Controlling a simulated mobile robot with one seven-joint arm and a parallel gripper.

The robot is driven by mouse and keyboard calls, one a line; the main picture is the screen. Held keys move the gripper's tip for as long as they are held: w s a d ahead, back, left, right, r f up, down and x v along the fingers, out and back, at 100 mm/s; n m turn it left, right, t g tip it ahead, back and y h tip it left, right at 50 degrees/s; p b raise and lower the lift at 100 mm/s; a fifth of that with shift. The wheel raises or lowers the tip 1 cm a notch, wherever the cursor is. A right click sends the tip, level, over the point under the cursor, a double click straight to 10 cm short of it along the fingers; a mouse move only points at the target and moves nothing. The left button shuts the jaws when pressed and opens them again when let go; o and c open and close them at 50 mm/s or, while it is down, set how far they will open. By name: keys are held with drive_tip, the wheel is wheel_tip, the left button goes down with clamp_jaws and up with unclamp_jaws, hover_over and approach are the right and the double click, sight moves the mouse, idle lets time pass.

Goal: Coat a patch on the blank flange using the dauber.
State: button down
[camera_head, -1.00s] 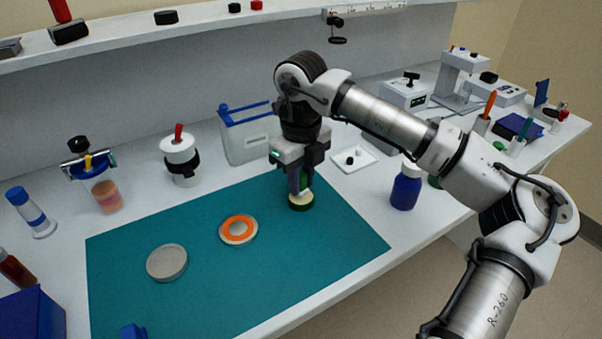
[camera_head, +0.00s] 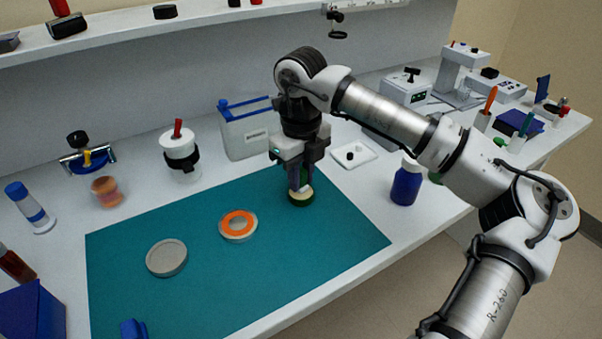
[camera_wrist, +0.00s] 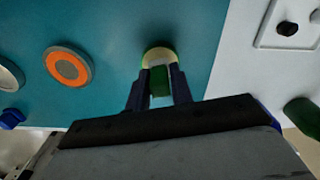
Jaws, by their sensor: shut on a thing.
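My gripper (camera_head: 299,178) points down over the right part of the teal mat (camera_head: 290,265). It is shut on a green upright grip, apparently the dauber (camera_wrist: 160,80). Below the fingers is a round cream piece (camera_head: 301,197) with a dark green rim, at mat level. I cannot tell whether it belongs to the dauber or is a separate dish. A plain grey disc (camera_head: 167,258), likely the blank flange, lies flat on the mat's left part. A grey disc with an orange ring (camera_head: 238,225) lies between it and my gripper. Both discs also show in the wrist view.
A blue bottle (camera_head: 406,184) and a white tray with a black knob (camera_head: 354,155) stand right of the mat. A white canister (camera_head: 181,155) and a jug (camera_head: 247,130) stand behind it. A small blue object (camera_head: 132,329) sits at the front left. The mat between is clear.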

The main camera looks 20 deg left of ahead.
sight(301, 170)
drive_tip(key=shift+f+b, duration=0.45)
drive_tip(key=shift+b, duration=0.05)
idle(1.6)
drive_tip(key=shift+r+p, duration=2.1)
drive_tip(key=shift+r, duration=1.5)
drive_tip(key=shift+s+f, duration=0.1)
